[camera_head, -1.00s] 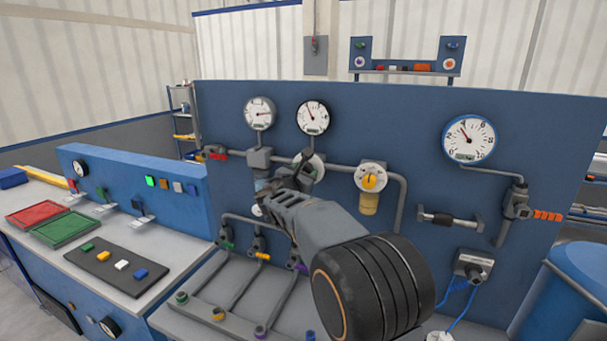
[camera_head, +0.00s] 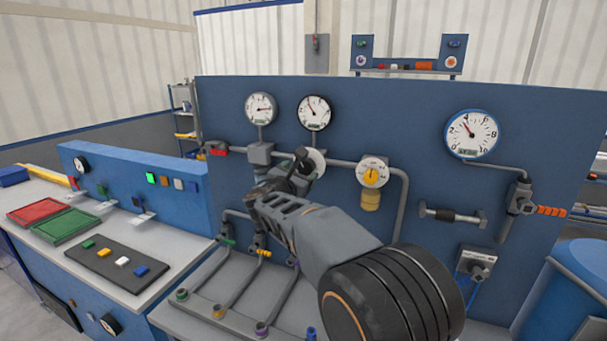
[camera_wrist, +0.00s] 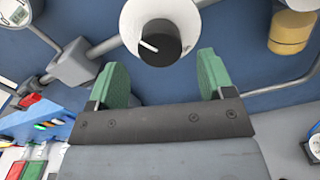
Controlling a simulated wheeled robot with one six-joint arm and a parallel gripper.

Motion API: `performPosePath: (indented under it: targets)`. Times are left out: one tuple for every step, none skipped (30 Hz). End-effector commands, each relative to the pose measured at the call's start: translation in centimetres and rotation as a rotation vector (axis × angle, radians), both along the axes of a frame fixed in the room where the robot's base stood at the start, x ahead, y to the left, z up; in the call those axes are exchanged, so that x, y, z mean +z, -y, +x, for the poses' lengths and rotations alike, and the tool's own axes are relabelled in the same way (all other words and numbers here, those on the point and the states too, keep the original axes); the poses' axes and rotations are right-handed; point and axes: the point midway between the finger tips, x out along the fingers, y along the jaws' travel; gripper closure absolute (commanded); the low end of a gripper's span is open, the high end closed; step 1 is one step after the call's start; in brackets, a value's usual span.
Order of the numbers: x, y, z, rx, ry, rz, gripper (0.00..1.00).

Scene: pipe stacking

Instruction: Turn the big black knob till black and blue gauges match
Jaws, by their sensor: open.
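The big black knob (camera_wrist: 160,43) sits on a white round base in the wrist view, with a white mark pointing to the upper left. In the head view the knob (camera_head: 302,158) is partly covered by my gripper (camera_head: 268,186). My gripper (camera_wrist: 160,78) is open, its green fingers spread to either side and just below the knob, with nothing between them. The black-rimmed gauge (camera_head: 314,112) is above the knob, its needle pointing up and left. The blue-rimmed gauge (camera_head: 471,134) is on the right of the panel, its needle also up and left.
A grey-rimmed gauge (camera_head: 261,108) hangs left of the black one. A yellow-knobbed dial (camera_head: 372,171) is right of the knob. Grey pipes run across the blue panel (camera_head: 420,110). A valve with an orange handle (camera_head: 551,211) is at the right.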

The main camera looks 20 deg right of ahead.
Motion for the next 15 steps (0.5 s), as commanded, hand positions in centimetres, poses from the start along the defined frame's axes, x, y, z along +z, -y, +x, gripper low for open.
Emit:
performPosePath:
  targets:
    - [-0.3, -0.9, -0.9, 0.004, 0.003, 0.0, 0.25]
    - [-0.3, -1.4, -1.3, 0.005, 0.002, 0.0, 0.25]
    - [-0.3, -2.0, -1.9, 0.004, 0.002, 0.001, 0.25]
    - [-0.2, -2.4, -2.3, 0.004, 0.001, 0.0, 0.25]
    - [-0.2, -2.8, -2.7, 0.005, 0.002, 0.0, 0.25]
    - [-0.3, -3.3, -3.3, 0.004, 0.001, 0.0, 0.25]
    - [-0.2, -3.8, -3.6, 0.004, 0.002, 0.001, 0.25]
    - [-0.2, -4.1, -4.0, 0.004, 0.001, 0.0, 0.25]
    - [-0.2, -4.5, -4.4, 0.004, 0.001, -0.001, 0.25]
    - [-0.2, -4.8, -4.8, 0.004, 0.001, 0.001, 0.25]
    - [-0.2, -5.1, -5.0, 0.003, 0.001, 0.001, 0.25]
    - [-0.2, -5.5, -5.4, 0.003, 0.001, 0.0, 0.25]
    - [-0.2, -5.7, -5.6, 0.002, 0.0, 0.0, 0.25]
    - [-0.1, -5.9, -5.8, 0.002, 0.0, 0.0, 0.25]
    - [-0.1, -6.1, -6.0, 0.002, 0.0, -0.001, 0.25]
